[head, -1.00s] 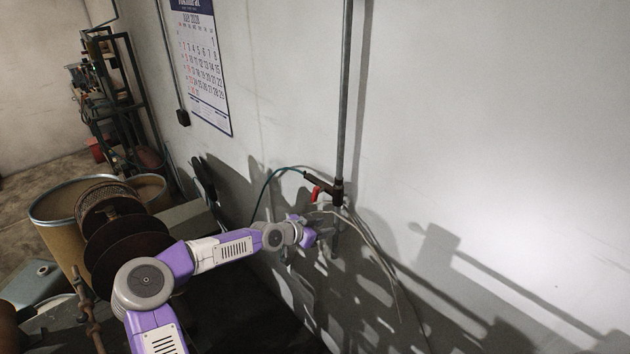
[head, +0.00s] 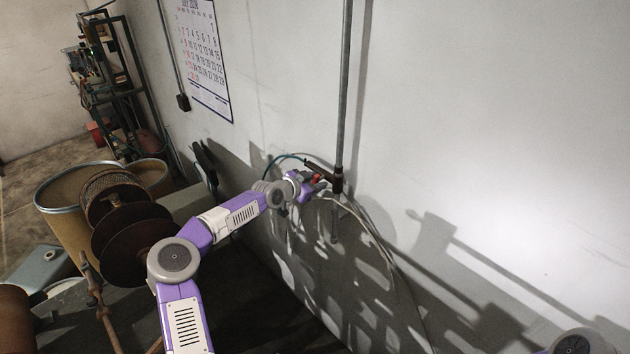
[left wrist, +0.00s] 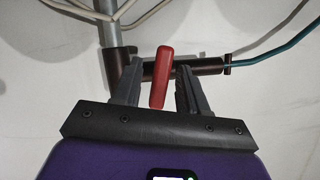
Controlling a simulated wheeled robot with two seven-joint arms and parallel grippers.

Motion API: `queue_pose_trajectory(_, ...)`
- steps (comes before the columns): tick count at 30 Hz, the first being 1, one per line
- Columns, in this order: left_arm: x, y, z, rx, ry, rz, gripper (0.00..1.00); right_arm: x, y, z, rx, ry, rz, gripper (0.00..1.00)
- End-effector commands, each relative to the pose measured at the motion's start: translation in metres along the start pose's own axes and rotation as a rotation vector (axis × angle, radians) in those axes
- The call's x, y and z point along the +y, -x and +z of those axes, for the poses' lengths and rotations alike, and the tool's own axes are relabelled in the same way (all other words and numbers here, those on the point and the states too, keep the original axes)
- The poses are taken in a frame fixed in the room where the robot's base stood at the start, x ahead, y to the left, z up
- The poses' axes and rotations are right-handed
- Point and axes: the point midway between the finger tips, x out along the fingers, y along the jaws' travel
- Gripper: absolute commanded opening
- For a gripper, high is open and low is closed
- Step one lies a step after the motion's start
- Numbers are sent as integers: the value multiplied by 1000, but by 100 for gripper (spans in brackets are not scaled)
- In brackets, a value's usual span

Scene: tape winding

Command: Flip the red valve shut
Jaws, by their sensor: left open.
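The red valve handle (left wrist: 161,78) is a short lever on a dark horizontal fitting (left wrist: 190,67) that joins a vertical grey pipe on the wall. In the left wrist view the handle stands between the two dark fingers of my open left gripper (left wrist: 158,88), with a gap visible on each side. In the head view the handle (head: 316,179) is small and partly hidden by my left gripper (head: 312,184). My right gripper is out of view.
The grey pipe (head: 345,90) runs up the wall. A teal hose (head: 279,160) and a pale cable (head: 370,230) hang by the valve. Spool discs (head: 133,245) and a drum (head: 60,200) stand at left. The wall at right is bare.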

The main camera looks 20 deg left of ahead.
Motion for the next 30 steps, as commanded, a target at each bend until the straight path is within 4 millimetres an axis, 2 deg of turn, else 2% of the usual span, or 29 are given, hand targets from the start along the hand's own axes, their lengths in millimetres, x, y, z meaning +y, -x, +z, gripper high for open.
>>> queue_pose_trajectory(6,0,0,0,-1,0,0,43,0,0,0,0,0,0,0)
queue_pose_trajectory(15,0,0,0,0,0,0,0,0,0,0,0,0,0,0)
queue_pose_trajectory(20,0,0,1,-1,16,4,0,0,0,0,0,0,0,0)
queue_pose_trajectory(30,-1,-1,2,1,221,88,0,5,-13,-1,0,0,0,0)
